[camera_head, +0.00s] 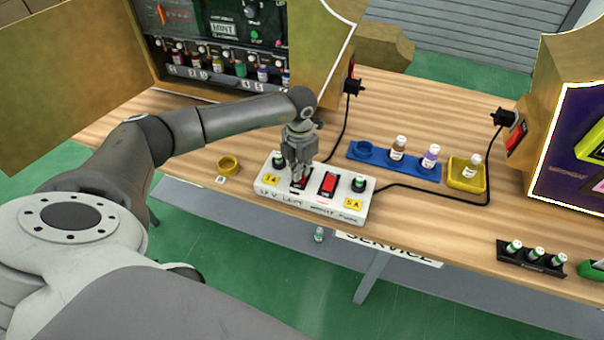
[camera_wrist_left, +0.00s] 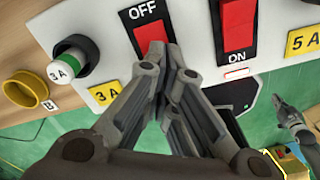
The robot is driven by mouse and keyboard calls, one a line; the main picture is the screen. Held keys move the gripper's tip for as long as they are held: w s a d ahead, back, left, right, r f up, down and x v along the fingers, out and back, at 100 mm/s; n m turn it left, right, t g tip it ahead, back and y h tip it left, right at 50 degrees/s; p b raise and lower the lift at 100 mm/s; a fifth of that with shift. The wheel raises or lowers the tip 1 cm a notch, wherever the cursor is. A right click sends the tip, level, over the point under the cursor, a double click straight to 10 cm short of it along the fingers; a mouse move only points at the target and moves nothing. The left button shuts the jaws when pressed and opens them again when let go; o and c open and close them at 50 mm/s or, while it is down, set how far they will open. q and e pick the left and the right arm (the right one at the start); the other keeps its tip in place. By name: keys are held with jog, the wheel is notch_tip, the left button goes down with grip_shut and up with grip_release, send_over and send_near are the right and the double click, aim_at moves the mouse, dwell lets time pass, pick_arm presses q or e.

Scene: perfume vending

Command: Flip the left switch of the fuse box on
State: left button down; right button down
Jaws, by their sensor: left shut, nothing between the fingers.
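The white fuse box (camera_head: 340,205) lies on the wooden table. Its red left switch (camera_wrist_left: 150,32) shows in the left wrist view below the OFF label (camera_wrist_left: 144,12). My left gripper (camera_head: 299,178) points down at the left switch and hides most of it in the head view. In the left wrist view my left gripper (camera_wrist_left: 165,52) is shut and empty, its fingertips over the switch's lower part. I cannot tell whether they touch. The red right switch (camera_head: 328,184) is beside it. My right gripper (camera_wrist_left: 284,108) seems to show far off; its fingers are unclear.
A yellow ring (camera_head: 229,165) lies to the left. A blue tray (camera_head: 385,168) and yellow tray (camera_head: 478,184) stand behind right. A black cable (camera_head: 440,192) runs from the box.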

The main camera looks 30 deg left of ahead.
pick_arm(q)
jog(key=shift+s+f+b, duration=0.1)
jog(key=shift+f+b, duration=0.45)
jog(key=shift+f, duration=0.15)
jog(key=shift+r, duration=0.1)
jog(key=shift+r+p, duration=0.8)
jog(key=shift+r, duration=0.05)
jog(key=shift+r+p, duration=1.65)
jog(key=shift+r, duration=0.95)
